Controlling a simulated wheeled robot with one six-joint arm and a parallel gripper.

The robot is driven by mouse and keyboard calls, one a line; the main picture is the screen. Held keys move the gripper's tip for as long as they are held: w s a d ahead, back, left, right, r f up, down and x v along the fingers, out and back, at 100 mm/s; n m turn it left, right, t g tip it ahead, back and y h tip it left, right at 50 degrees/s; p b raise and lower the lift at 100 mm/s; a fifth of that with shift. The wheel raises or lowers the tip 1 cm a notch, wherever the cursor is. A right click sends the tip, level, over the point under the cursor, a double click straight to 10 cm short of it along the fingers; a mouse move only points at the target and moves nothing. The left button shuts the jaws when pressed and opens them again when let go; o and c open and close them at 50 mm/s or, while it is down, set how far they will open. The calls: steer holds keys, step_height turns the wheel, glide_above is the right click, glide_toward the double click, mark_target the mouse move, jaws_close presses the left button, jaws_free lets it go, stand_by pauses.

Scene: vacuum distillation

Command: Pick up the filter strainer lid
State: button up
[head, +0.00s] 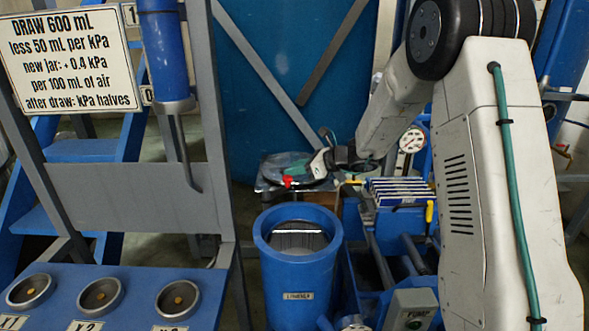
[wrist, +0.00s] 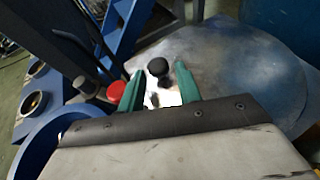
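In the wrist view, a small black knob (wrist: 158,68) stands between and just beyond the green fingers of my gripper (wrist: 159,74). The fingers are apart, with a bright white patch and the knob's stem in the gap; I see no contact. I take the knob for the lid's handle, but cannot tell for certain. A flat round grey metal disc (wrist: 265,75) lies to its right. In the head view, my gripper (head: 322,152) is low over a round dark plate (head: 272,163) on a stand, and my arm hides part of it.
A red knob (wrist: 116,90) is close to the left finger, and shows in the head view (head: 288,181). A blue open-topped container (head: 300,285) stands in front. A blue rack with slats (head: 400,190) is to the right. A grey frame (head: 140,195) stands left.

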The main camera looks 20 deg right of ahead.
mark_target(272, 169)
steer(key=x, duration=0.4)
steer(key=shift+a, duration=0.2)
jaws_close()
steer(key=shift+r, duration=0.1)
